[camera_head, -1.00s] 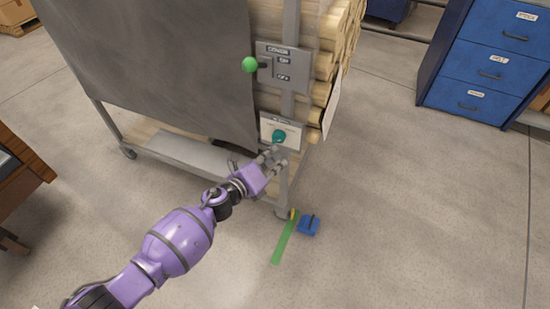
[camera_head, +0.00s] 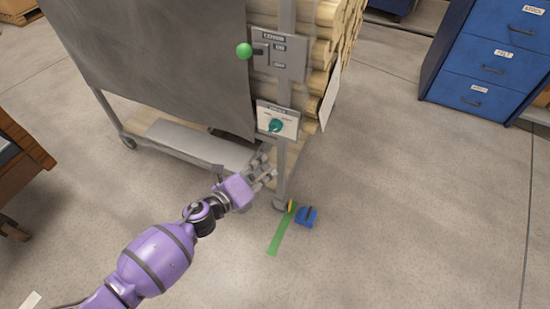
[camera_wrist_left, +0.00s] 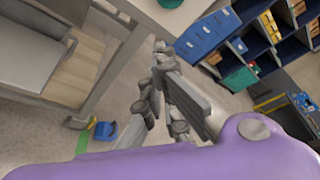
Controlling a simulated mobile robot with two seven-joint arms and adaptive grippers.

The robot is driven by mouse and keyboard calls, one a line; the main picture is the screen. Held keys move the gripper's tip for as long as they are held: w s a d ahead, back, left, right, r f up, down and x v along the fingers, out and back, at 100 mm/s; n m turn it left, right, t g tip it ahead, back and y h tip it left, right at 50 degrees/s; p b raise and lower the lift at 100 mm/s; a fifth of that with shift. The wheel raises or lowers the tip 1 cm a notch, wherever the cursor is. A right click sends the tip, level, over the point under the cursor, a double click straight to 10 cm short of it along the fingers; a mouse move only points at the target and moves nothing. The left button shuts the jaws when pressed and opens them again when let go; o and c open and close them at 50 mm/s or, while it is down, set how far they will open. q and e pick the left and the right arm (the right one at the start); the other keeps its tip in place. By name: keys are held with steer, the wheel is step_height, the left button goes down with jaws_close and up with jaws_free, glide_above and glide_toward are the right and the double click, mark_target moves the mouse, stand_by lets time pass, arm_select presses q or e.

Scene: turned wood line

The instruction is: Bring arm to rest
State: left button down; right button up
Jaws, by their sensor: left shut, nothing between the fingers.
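My left gripper (camera_head: 265,172) is shut and empty at the end of the purple arm. In the head view it hangs just below the white panel with the teal knob (camera_head: 276,125), apart from it, close to the cart's front post. In the left wrist view my left gripper (camera_wrist_left: 168,80) shows its grey fingers closed together with nothing between them. My right gripper is in neither view.
The wheeled cart (camera_head: 283,165) carries stacked wood, a grey sheet (camera_head: 150,60) and a switch panel with a green ball (camera_head: 244,51). A blue block (camera_head: 307,217) and green strip (camera_head: 280,232) lie on the floor. Blue drawers (camera_head: 488,60) stand right. Floor between is clear.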

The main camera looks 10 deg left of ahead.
arm_select(q)
steer(key=v, duration=0.2)
steer(key=shift+s+r, duration=0.1)
steer(key=shift+s, duration=0.2)
